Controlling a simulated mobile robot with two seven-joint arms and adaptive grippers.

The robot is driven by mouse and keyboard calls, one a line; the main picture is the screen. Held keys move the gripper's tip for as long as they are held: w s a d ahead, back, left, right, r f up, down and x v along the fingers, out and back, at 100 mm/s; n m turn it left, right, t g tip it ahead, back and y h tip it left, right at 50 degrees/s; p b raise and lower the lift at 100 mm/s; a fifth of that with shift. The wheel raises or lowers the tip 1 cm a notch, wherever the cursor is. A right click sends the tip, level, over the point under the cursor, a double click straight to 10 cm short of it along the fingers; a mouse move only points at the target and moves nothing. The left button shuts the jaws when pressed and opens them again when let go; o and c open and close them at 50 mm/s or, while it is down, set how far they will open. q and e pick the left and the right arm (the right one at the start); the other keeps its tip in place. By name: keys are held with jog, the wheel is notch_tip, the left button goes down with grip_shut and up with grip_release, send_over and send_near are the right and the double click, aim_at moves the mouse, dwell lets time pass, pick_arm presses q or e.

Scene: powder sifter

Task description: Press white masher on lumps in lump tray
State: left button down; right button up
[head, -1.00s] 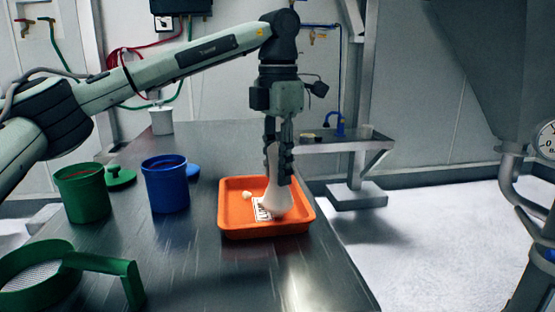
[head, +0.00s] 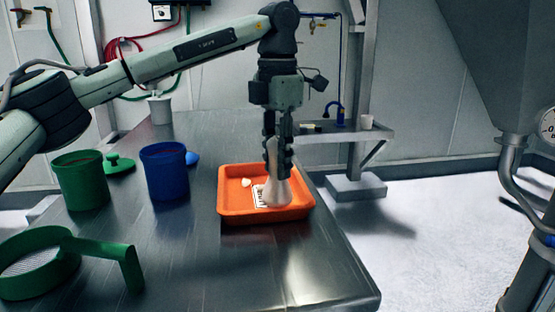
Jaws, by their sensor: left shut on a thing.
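The orange lump tray (head: 232,211) sits on the steel table. The white masher (head: 277,190) stands nearly upright in it, its wide end down at the tray floor. My left gripper (head: 278,168) points down and is shut on the masher's handle. A whitish lump (head: 246,183) lies in the tray to the left of the masher, apart from it. Whether anything lies under the masher is hidden. A label with black marks shows on the tray floor beside the masher. My right gripper is not in view.
On the steel table (head: 190,250), a blue tub (head: 166,178) and a green tub (head: 82,182) stand left of the tray. A green sieve (head: 40,268) with a handle lies at front left. A small side table (head: 350,137) stands behind.

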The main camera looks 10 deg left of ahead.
aim_at(278, 138)
pick_arm(q)
jog(key=shift+f+b, duration=0.35)
jog(key=shift+f, duration=0.4)
dwell(0.7)
notch_tip(278, 138, up, 3)
jog(key=p, duration=0.2)
jog(key=shift+p, duration=0.35)
jog(key=shift+r, duration=2.35)
